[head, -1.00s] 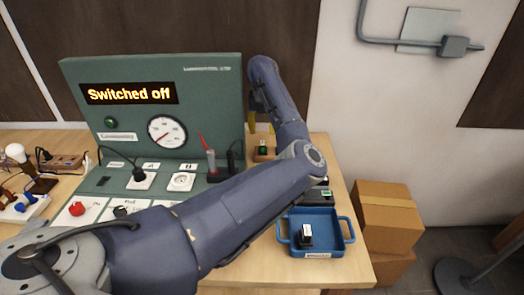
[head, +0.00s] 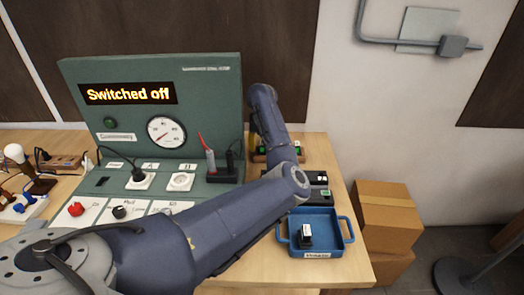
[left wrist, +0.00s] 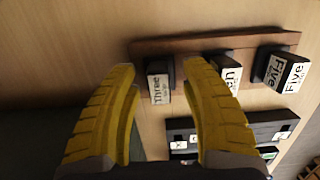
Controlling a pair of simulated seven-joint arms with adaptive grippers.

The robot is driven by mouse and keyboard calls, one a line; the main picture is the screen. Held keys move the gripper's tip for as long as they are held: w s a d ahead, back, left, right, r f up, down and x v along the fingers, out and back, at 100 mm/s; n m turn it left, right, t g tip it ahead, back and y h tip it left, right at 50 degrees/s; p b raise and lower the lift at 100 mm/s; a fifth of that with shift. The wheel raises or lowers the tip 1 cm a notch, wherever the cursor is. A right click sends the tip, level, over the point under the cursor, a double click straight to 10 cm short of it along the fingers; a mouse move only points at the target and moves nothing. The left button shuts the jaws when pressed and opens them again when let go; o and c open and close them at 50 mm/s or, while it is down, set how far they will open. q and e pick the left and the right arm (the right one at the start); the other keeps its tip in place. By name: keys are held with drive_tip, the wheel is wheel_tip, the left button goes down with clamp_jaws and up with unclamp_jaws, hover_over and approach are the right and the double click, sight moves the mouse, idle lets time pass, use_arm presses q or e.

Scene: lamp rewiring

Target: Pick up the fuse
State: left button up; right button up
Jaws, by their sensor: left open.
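In the left wrist view, several black fuses with white labels stand in a row on a brown wooden rack. The fuse marked "Three" (left wrist: 158,88) appears between the tips of my left gripper (left wrist: 158,72), whose yellow fingers are apart and empty. A second fuse (left wrist: 229,72) is partly covered by the right-hand finger. The fuse marked "Five" (left wrist: 286,74) is farther right. In the head view the rack (head: 292,152) shows only in part behind my left arm, and a sliver of the yellow gripper (head: 253,141) shows beside the panel. My right gripper is not visible.
A blue tray (head: 347,228) holding a black block with a white label (head: 305,236) stands at the front right. A dark holder (head: 318,179) lies behind it. The green panel (head: 215,105), reading "Switched off", stands left of the rack. Cardboard boxes (head: 388,215) stand beyond the table's right edge.

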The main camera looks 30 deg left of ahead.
use_arm(q)
drive_tip(key=shift+f, duration=0.15)
clamp_jaws()
idle(0.4)
